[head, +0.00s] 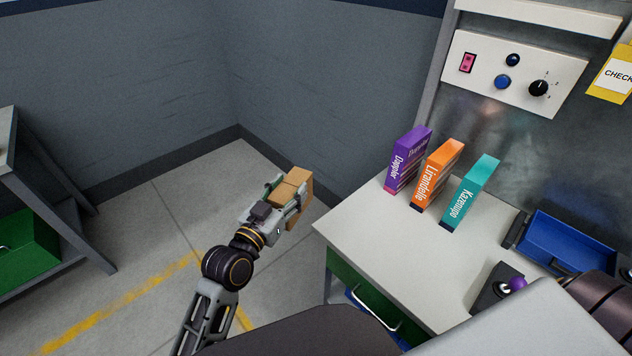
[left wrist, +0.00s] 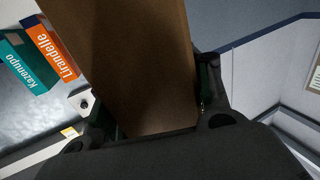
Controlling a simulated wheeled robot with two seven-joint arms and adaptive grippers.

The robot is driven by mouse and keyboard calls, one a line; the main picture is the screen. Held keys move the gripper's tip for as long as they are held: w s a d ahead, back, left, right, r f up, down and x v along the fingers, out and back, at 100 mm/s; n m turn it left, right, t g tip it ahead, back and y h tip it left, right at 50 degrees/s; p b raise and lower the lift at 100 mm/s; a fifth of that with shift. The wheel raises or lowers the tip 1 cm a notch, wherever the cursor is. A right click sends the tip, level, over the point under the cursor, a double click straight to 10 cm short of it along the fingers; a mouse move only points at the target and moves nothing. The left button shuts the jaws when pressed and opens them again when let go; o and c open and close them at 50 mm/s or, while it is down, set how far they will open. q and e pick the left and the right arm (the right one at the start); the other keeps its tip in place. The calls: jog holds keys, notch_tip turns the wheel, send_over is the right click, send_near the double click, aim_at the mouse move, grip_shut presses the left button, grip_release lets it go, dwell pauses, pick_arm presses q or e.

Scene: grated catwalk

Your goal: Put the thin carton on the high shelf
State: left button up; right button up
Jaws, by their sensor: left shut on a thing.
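A plain brown carton (head: 290,188) is held in my left gripper (head: 279,203), over the floor to the left of the workbench. In the left wrist view the carton (left wrist: 135,65) fills the space between the fingers and hides much of what lies behind it. My left gripper is shut on it. A pale ledge (head: 545,14) runs along the top right edge of the head view, above the control panel; I cannot tell whether it is the high shelf. My right gripper is not in view.
The workbench (head: 350,225) carries upright purple (head: 406,160), orange (head: 437,173) and teal (head: 469,192) boxes. A blue tray (head: 570,243) and a purple-knobbed joystick (head: 514,285) are farther right. A second table (head: 5,140) stands at left. Floor between is clear.

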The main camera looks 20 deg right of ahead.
pick_arm(q)
jog(key=s+a+f+n+t+y, duration=0.1)
jog(key=a+y, duration=0.1)
jog(key=a, duration=0.7)
jog(key=s+a+f+n+t+y, duration=0.1)
jog(key=a+f+n+t+y, duration=0.1)
jog(key=a, duration=0.7)
jog(key=shift+s+a+f+n+t, duration=0.2)
jog(key=shift+a+f+n+t, duration=0.05)
jog(key=shift+a+n+t, duration=0.1)
jog(key=shift+s, duration=0.1)
